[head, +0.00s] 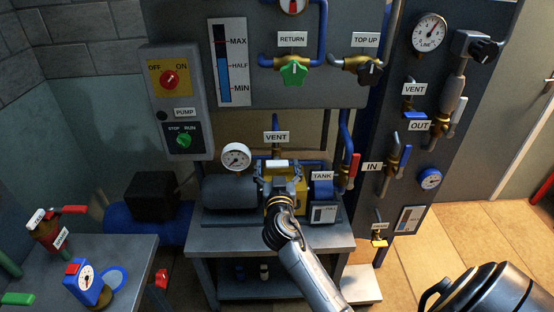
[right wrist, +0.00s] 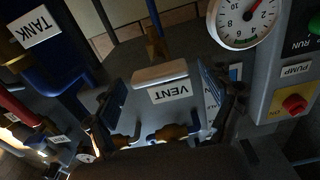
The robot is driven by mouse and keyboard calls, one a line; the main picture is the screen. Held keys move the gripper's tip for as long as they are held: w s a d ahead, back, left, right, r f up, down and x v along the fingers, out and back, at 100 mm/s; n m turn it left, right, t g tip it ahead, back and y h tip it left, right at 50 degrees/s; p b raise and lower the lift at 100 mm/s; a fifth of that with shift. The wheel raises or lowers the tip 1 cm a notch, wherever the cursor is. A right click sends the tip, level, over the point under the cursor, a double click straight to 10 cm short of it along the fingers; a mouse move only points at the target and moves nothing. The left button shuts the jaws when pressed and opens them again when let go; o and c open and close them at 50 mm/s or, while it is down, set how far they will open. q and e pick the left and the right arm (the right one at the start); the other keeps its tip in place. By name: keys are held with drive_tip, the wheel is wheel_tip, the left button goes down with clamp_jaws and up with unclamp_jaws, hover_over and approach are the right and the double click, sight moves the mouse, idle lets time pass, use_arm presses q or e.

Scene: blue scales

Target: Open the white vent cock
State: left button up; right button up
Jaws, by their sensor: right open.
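My right gripper (head: 281,176) is over the pump, just in front of the handle. Its open fingers (right wrist: 160,95) frame the handle and sign in the wrist view. I cannot tell whether they touch the handle. My left gripper is out of view.
A round gauge (head: 236,157) stands left of the vent and the TANK sign (head: 321,176) right of it. A red lever (head: 353,170) rises further right. The pump bench (head: 205,238) is below; tiled floor (head: 470,225) is clear at right.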

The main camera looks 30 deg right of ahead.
drive_tip(key=shift+w+d, duration=0.35)
drive_tip(key=shift+w, duration=0.3)
drive_tip(key=c, duration=1.2)
drive_tip(key=shift+o, duration=0.2)
